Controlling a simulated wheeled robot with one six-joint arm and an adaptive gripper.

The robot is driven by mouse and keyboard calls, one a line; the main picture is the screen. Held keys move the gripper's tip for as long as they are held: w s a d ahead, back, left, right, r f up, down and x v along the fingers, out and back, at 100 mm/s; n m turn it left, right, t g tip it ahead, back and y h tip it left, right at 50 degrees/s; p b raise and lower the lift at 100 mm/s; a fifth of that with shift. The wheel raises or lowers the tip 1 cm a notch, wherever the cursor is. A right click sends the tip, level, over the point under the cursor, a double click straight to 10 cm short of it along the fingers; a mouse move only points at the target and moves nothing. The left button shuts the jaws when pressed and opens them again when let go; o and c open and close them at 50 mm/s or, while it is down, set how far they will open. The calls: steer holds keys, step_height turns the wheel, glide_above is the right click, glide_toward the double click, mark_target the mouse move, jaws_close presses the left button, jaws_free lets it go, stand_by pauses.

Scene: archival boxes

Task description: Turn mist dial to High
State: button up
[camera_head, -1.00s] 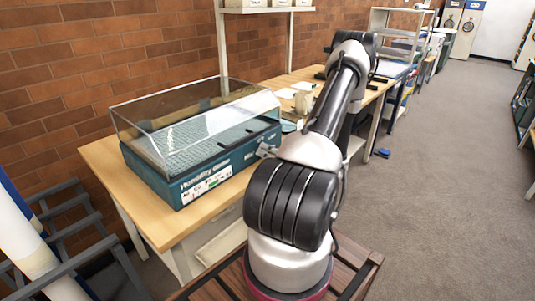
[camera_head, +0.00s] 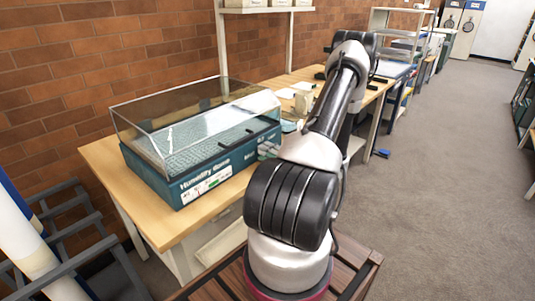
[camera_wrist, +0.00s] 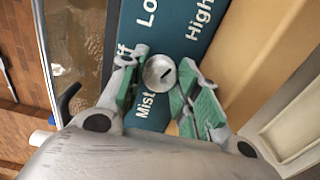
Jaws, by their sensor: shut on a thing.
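The mist dial (camera_wrist: 158,72) is a small round grey knob with a dark mark on its face, seen in the wrist view. It sits on the teal front panel (camera_wrist: 172,22) of the humidity dome (camera_head: 165,185), near white words reading Mist, Off, Low and High. The mark lies right of the knob's centre; I cannot tell exactly which word it points at. My gripper (camera_wrist: 163,78) is shut on the dial, with one green-padded finger on either side. In the head view my gripper (camera_head: 269,148) is at the right part of the dome's front, and the dial is hidden.
A clear cover (camera_head: 185,120) stands over the dome's base. The dome rests on a wooden table (camera_head: 165,225) against a brick wall (camera_head: 90,60). Dark metal frames (camera_head: 70,215) stand at the lower left. The grey floor (camera_head: 440,190) at right is open.

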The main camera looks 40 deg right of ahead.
steer(key=shift+m, duration=0.4)
steer(key=o, duration=1.1)
steer(key=shift+c, duration=0.2)
steer(key=shift+s+f, duration=0.1)
steer(key=s, duration=0.7)
steer(key=shift+s+d, duration=0.4)
